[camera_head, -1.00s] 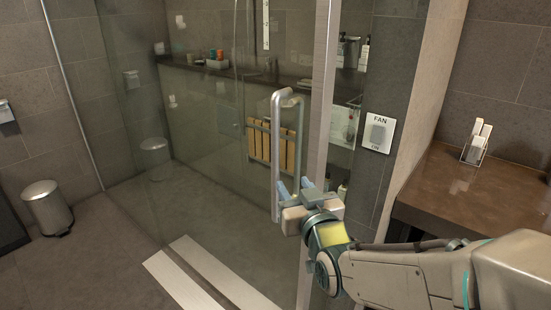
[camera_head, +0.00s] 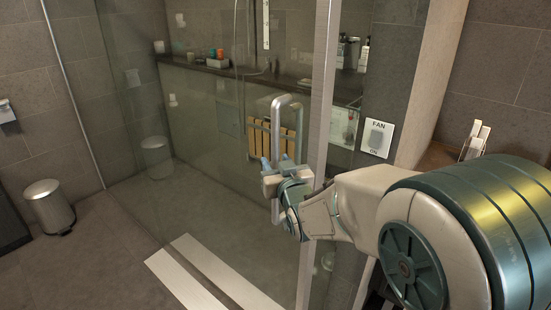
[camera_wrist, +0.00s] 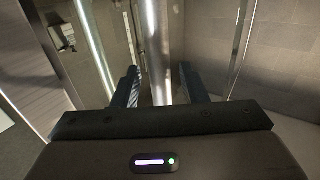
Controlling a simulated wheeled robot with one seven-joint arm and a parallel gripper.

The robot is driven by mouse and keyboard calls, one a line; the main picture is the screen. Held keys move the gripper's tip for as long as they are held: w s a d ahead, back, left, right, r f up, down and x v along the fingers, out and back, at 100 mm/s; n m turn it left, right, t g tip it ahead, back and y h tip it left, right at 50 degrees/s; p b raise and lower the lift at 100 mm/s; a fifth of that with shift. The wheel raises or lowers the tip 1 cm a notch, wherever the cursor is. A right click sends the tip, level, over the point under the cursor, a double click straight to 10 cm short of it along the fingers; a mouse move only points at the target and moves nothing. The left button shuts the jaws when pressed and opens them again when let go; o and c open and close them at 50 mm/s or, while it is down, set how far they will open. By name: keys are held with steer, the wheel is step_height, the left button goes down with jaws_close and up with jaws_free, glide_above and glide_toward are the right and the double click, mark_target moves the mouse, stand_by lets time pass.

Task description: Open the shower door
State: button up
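The glass shower door (camera_head: 205,165) stands upright, and its vertical metal handle (camera_head: 275,128) is mounted near the metal post on the right. I cannot tell whether the door is slightly ajar. My gripper (camera_head: 275,165) is at the lower half of the handle. In the wrist view, the handle bar (camera_wrist: 156,50) runs between the two fingers of my gripper (camera_wrist: 160,85). The fingers are apart, with a visible gap on each side of the bar. The lower end of the handle is partly hidden by my gripper.
A metal post (camera_head: 316,150) stands right of the handle. A fan switch plate (camera_head: 377,137) is on the wall beyond it. A small bin (camera_head: 48,206) stands on the floor at left. Two pale strips (camera_head: 190,272) lie along the floor. The floor left of the strips is clear.

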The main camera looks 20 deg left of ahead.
steer(key=shift+w+a, duration=0.35)
steer(key=shift+w, duration=0.15)
jaws_close()
